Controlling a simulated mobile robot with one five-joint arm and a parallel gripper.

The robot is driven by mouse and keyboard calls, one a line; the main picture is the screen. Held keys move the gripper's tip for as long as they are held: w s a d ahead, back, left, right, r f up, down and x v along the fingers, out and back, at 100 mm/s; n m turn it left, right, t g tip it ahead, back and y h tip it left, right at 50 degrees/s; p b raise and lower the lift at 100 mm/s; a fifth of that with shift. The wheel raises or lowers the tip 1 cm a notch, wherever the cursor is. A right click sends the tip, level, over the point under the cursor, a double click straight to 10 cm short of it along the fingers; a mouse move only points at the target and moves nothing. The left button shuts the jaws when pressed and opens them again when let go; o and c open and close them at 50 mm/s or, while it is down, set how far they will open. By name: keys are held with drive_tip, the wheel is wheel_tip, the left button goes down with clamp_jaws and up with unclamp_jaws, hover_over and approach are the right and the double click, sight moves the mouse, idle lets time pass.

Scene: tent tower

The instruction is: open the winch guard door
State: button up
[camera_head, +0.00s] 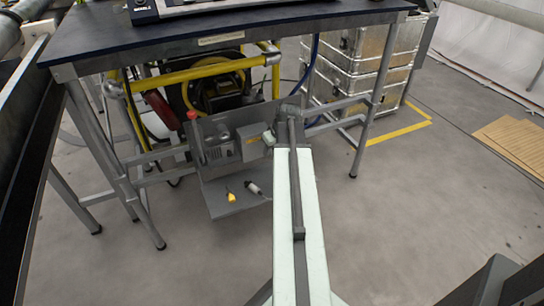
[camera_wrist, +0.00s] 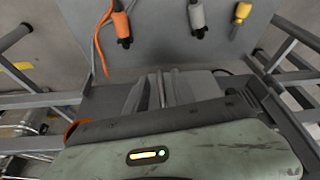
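Under the dark-topped bench in the head view is a machine with a yellow tube frame (camera_head: 215,72) and a dark, round, drum-like part. A grey panel unit with a small grey box (camera_head: 219,146) stands in front of it. I cannot tell which surface is the winch guard door. My arm reaches forward to this unit, and my gripper (camera_head: 268,138) is at its right side, small and partly merged with the grey behind. In the wrist view my gripper (camera_wrist: 170,90) shows grey parts around a narrow bar, facing a grey surface. Its finger gap and any contact are unclear.
Orange (camera_wrist: 121,24), grey (camera_wrist: 197,17) and yellow (camera_wrist: 241,13) connectors show beyond my gripper. A red knob (camera_head: 192,115) is on the panel's left. Bench legs (camera_head: 366,140) and rails flank the space. Metal cases (camera_head: 352,62) stand right.

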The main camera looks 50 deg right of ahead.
clamp_jaws()
idle(1.4)
drive_tip(key=shift+s+d, duration=0.2)
